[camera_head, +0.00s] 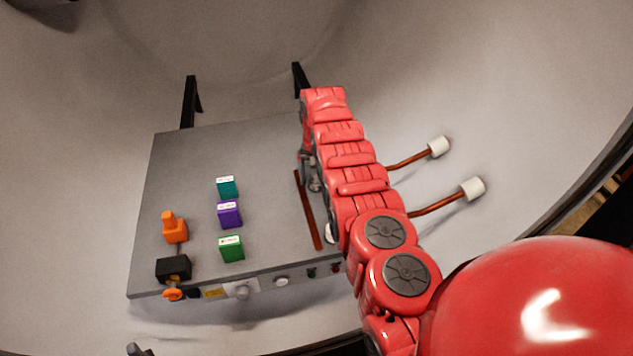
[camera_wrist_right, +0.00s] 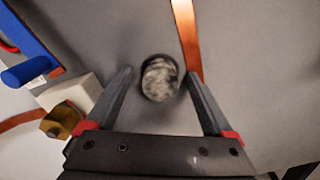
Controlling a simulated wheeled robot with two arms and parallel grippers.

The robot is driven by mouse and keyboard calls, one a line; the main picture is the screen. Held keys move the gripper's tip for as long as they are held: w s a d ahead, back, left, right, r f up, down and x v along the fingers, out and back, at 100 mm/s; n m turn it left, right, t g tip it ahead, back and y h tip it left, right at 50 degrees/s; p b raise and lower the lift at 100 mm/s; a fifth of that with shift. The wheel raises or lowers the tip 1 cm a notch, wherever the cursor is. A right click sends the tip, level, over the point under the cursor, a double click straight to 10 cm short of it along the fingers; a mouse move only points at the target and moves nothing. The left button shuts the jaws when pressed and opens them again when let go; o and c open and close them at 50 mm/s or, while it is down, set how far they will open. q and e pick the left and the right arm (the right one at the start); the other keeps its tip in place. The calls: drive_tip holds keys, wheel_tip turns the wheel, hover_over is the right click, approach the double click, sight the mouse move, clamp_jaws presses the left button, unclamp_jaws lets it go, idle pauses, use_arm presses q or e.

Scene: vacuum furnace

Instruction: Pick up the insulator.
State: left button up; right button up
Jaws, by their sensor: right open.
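In the right wrist view a short round piece with a mottled grey-white top and dark rim (camera_wrist_right: 160,79) lies between the fingers of my right gripper (camera_wrist_right: 159,73); I cannot tell for sure that it is the insulator. The gripper is open, with a gap on both sides of the piece, and I see no contact. In the head view my right arm hides most of the gripper and this spot at the right side of the grey table (camera_head: 270,150). My left gripper is not in view.
A copper bar (camera_head: 308,210) lies beside my right arm. Teal (camera_head: 228,188), purple (camera_head: 229,215) and green (camera_head: 231,249) blocks and an orange part (camera_head: 174,229) stand on the table. White-capped copper rods (camera_head: 438,147) (camera_head: 472,189) project at the right. The table's back is clear.

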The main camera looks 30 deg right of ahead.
sight(317, 177)
clamp_jaws()
idle(0.4)
drive_tip(key=shift+r, duration=0.1)
drive_tip(key=shift+w+r, duration=0.1)
drive_tip(key=shift+r, duration=0.3)
wheel_tip(317, 177, up, 8)
drive_tip(key=shift+f+b, duration=0.2)
drive_tip(key=shift+b, duration=0.45)
drive_tip(key=shift+r, duration=0.6)
drive_tip(key=shift+s+f+p, duration=0.15)
drive_tip(key=shift+s+p, duration=0.05)
drive_tip(key=shift+p, duration=0.1)
drive_tip(key=shift+a+f+n, duration=0.1)
drive_tip(key=shift+a+n, duration=0.1)
drive_tip(key=shift+n, duration=0.1)
